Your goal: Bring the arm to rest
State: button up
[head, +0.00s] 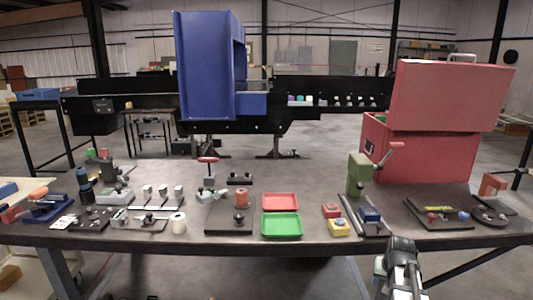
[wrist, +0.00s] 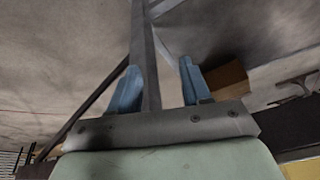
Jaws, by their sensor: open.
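My gripper (wrist: 159,64) shows in the wrist view with its two blue fingers spread apart. Nothing is between the fingers except a table leg seen in the background, with the grey floor around it. In the head view my arm shows at the bottom right, in front of the near edge of the workbench (head: 320,205). The fingers cannot be made out clearly there. The arm appears apart from the things on the bench.
A green tray (head: 281,225) and a red tray (head: 280,201) lie mid-bench. A green press (head: 358,172) and a large red box (head: 440,95) stand to the right. A blue detector housing (head: 207,65) stands over the conveyor behind. Several small fixtures crowd the left side.

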jog(key=s+a+f+g, duration=0.2)
jog(key=s+a+f, duration=0.25)
jog(key=f, duration=0.35)
jog(key=s+a+f+n+g+y, duration=0.1)
jog(key=s+a+f, duration=0.2)
jog(key=s+f, duration=0.4)
jog(key=s+a+f+g, duration=0.2)
jog(key=s+a+f, duration=0.15)
jog(key=f, duration=0.55)
jog(key=s+a+f+n+g, duration=0.1)
jog(key=s+a+f+g, duration=0.1)
jog(key=s+f, duration=0.3)
jog(key=s+a+f+n+g, duration=0.1)
jog(key=s+a+f, duration=0.4)
jog(key=s, duration=0.8)
jog(key=s+a+f+n+g, duration=0.1)
jog(key=s+a+f+g, duration=0.1)
jog(key=s+f, duration=0.4)
jog(key=s+a, duration=0.1)
jog(key=s, duration=0.2)
jog(key=shift+s+a+g, duration=0.2)
jog(key=shift+a+g, duration=0.1)
jog(key=shift+a, duration=0.1)
